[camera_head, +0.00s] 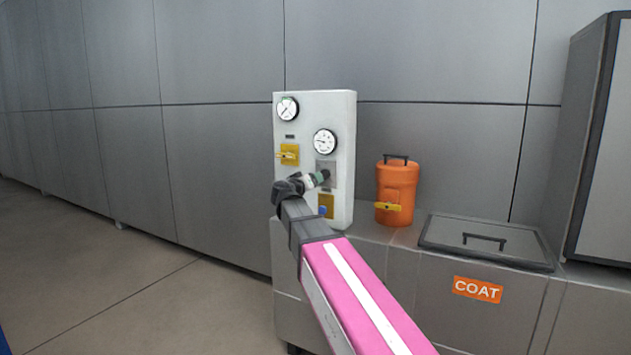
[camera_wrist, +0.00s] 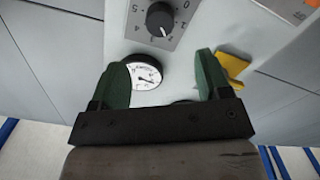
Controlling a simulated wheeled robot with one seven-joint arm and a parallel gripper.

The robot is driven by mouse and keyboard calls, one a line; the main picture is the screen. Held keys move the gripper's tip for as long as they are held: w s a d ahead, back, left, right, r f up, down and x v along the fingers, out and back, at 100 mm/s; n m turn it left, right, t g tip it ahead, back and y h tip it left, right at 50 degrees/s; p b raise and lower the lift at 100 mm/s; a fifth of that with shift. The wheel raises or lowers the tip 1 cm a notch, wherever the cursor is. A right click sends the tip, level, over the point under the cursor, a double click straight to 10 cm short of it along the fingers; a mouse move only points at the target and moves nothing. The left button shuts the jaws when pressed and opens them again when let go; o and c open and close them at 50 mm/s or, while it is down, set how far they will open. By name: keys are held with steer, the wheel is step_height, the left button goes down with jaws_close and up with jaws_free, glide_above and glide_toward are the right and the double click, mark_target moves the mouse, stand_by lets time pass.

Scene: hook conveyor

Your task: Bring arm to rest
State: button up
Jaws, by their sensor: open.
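My gripper (camera_head: 319,178) is at the front of a light grey control panel (camera_head: 343,130) in the head view. In the wrist view my gripper (camera_wrist: 166,68) has its two green fingers wide apart, with nothing held between them. A black dial knob (camera_wrist: 160,19) on a numbered grey plate lies beyond the fingertips, apart from them. A round white gauge (camera_wrist: 144,73) shows between the fingers, close to the left one. A yellow handle (camera_wrist: 234,66) shows beside the right finger; whether they touch I cannot tell.
The panel carries two gauges, an upper one (camera_head: 287,108) and a lower one (camera_head: 325,142), and a yellow valve handle (camera_head: 288,154). An orange canister (camera_head: 397,184) stands right of the panel. A lidded bin (camera_head: 487,241) marked COAT is farther right. Open floor (camera_head: 95,270) lies left.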

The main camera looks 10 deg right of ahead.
steer(key=shift+s+a, duration=0.3)
steer(key=shift+s, duration=0.1)
steer(key=s+d+f+g+y, duration=0.1)
steer(key=s+d+f+g, duration=0.25)
steer(key=f, duration=0.55)
steer(key=s+d+f+g+y, duration=0.2)
steer(key=s+f, duration=0.2)
steer(key=f, duration=0.6)
steer(key=s+d+f+g+y, duration=0.1)
steer(key=s+d+f+g, duration=0.2)
steer(key=f, duration=0.6)
steer(key=s+a+f+n+g+y, duration=0.1)
steer(key=s+f+g+y, duration=0.5)
steer(key=s+f, duration=1.1)
steer(key=shift+s+a+f+y, duration=0.3)
steer(key=shift+s+a+f, duration=0.05)
steer(key=shift+a+f, duration=0.2)
